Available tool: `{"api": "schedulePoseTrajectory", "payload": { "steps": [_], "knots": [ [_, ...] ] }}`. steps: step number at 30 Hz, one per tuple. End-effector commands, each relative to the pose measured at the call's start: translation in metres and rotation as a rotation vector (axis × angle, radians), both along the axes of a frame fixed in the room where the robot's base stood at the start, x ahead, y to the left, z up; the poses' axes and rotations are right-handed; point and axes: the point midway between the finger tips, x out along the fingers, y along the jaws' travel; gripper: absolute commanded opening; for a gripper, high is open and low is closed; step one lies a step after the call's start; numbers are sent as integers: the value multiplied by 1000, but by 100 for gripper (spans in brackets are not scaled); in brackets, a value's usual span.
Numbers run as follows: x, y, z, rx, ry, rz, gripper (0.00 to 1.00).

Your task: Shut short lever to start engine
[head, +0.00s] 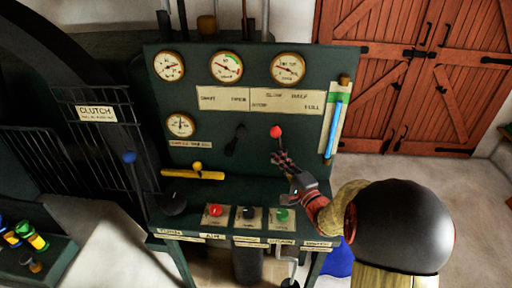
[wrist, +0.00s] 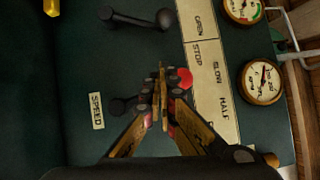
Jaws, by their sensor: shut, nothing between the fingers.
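The short black lever (head: 236,140) is on the green panel, left of the red-knobbed lever. Its knob points up and slightly right, toward the OPEN end of the SHUT/OPEN plate (head: 223,99). It also shows at the top of the wrist view (wrist: 140,20), its knob near the word OPEN. My gripper (head: 281,158) is shut and empty, right of and below the black lever, apart from it. In the wrist view my fingertips (wrist: 160,75) are together, close beside the red knob (wrist: 185,78); I cannot tell whether they touch it.
The red-knobbed lever (head: 276,132) leans toward STOP, with a SPEED label (wrist: 96,110) below its pivot. Gauges (head: 228,67) line the panel top. A yellow handle (head: 193,175) sits left; push buttons (head: 248,214) are below. A blue-filled tube (head: 333,125) stands at the right edge.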

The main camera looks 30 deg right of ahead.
Motion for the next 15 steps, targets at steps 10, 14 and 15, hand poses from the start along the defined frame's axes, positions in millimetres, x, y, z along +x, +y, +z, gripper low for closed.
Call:
{"api": "schedulePoseTrajectory", "payload": {
  "steps": [10, 14, 15],
  "knots": [
    [-3, 1, -11, 142, -81, 60, 0],
    [18, 2, -8, 139, -82, 61, 0],
    [25, 2, -8, 138, -81, 61, 0]
  ]
}}
